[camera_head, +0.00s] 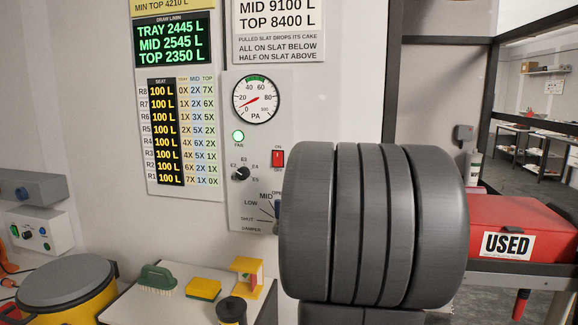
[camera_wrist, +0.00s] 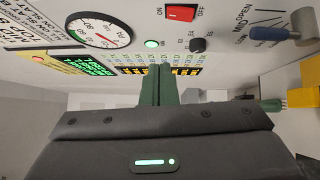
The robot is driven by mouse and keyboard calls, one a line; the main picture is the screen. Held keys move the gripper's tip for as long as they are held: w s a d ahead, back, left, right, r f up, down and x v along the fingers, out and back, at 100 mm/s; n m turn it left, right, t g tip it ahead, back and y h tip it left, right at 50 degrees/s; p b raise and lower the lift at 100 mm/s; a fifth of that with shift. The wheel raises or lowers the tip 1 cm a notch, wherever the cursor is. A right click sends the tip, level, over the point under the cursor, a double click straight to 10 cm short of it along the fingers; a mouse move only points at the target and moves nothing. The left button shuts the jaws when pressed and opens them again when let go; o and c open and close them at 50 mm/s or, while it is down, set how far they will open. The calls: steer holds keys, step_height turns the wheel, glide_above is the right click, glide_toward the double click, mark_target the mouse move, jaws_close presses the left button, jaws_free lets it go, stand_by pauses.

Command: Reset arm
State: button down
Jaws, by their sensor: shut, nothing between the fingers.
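My own dark grey arm (camera_head: 375,225) fills the right middle of the head view. It hides my gripper there. In the wrist view my gripper (camera_wrist: 158,70) shows as green fingers pressed together, with nothing between them. The fingers point toward the wall panel, and I cannot tell their distance from it. The panel carries a round PA gauge (camera_head: 256,99), a lit green FAN lamp (camera_head: 238,136), a red ON/OFF switch (camera_head: 278,159) and a black knob (camera_head: 242,173). A damper lever with a blue handle (camera_wrist: 272,33) shows near OPEN in the wrist view; my arm mostly hides it in the head view.
A yellow pot with a grey lid (camera_head: 68,284) stands at lower left. A red USED box (camera_head: 530,221) sits right of my arm.

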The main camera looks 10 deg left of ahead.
steer(key=shift+s+d, duration=0.15)
steer(key=shift+s, duration=0.05)
steer(key=shift+w, duration=0.1)
